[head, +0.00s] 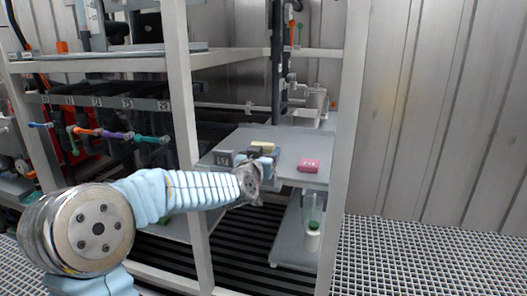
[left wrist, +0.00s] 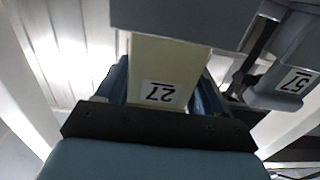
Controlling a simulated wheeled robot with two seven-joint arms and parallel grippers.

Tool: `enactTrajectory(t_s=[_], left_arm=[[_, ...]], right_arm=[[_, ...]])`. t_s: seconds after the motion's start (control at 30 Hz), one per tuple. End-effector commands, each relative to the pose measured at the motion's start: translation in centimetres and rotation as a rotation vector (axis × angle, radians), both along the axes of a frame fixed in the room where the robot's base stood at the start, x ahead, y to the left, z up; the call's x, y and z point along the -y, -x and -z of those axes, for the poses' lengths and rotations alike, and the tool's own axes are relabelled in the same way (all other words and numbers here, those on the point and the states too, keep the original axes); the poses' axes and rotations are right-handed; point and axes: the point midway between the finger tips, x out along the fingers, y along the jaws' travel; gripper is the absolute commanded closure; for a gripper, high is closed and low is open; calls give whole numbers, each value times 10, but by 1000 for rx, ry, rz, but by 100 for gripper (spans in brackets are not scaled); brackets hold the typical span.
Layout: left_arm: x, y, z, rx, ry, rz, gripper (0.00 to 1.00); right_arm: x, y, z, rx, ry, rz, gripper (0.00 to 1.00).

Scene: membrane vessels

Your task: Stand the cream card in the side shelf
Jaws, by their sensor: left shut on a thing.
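The cream card (left wrist: 165,70), with an upside-down label 27, stands between the blue fingers of my left gripper (left wrist: 165,95) in the left wrist view. My left gripper is shut on it. A grey body at the top of that view hides the card's far end. In the head view the left gripper (head: 258,168) is over the left part of a grey shelf board (head: 285,140), and a cream piece (head: 262,145) shows just beyond it. I cannot tell whether the card touches the board. My right gripper is not in view.
A pink labelled block (head: 308,165) lies to the right on the board. A dark grey labelled block (head: 222,157) is left of the gripper. A white frame post (head: 345,130) stands at right. A green-capped bottle (head: 313,228) stands on a lower shelf.

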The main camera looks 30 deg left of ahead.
Motion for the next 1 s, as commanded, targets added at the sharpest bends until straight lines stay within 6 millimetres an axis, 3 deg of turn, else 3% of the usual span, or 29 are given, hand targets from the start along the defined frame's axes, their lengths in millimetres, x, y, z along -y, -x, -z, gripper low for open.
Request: enactTrajectory(t_s=[0.4, 1.0], left_arm=[[0, 0, 29, 0, 1, 0, 62], [0, 0, 33, 0, 0, -1, 62]], right_arm=[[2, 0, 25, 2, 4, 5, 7], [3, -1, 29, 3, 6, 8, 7]])
